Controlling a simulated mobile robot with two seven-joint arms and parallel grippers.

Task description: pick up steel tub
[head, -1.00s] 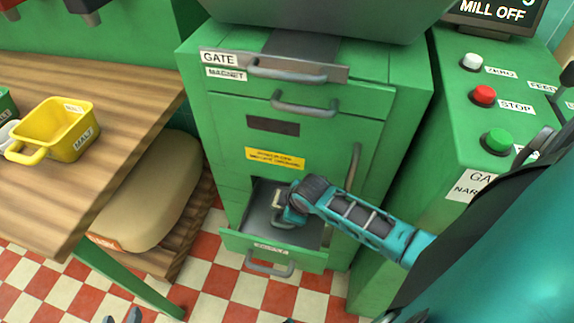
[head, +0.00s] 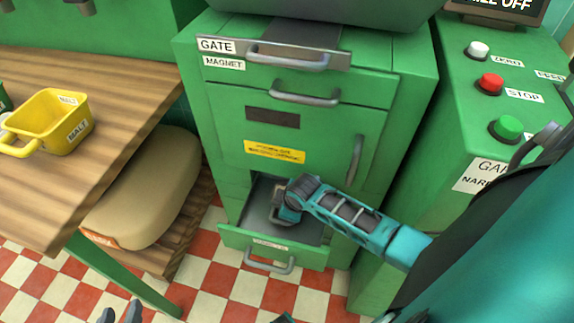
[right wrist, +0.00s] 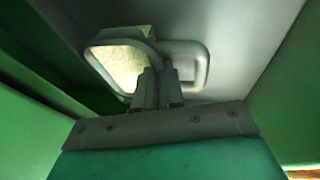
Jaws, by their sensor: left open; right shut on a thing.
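The steel tub (right wrist: 122,36) is a small grey container with pale grainy stuff in it and a grey loop handle (right wrist: 205,68), in the right wrist view. In the head view it shows only partly (head: 279,221), low in the open bottom drawer (head: 257,212) of the green cabinet, mostly hidden by my gripper. My right gripper (right wrist: 158,68) is shut on the tub at its handle side, inside the drawer. My left gripper (head: 121,313) is open and empty at the bottom edge of the head view, with only its fingertips showing.
The green cabinet (head: 330,125) has closed upper drawers and side walls close around my right gripper. A wooden table (head: 125,95) with a yellow malt scoop (head: 50,125) stands left, a sack (head: 150,190) below it. A button console (head: 450,110) stands right. The checkered floor is clear in front.

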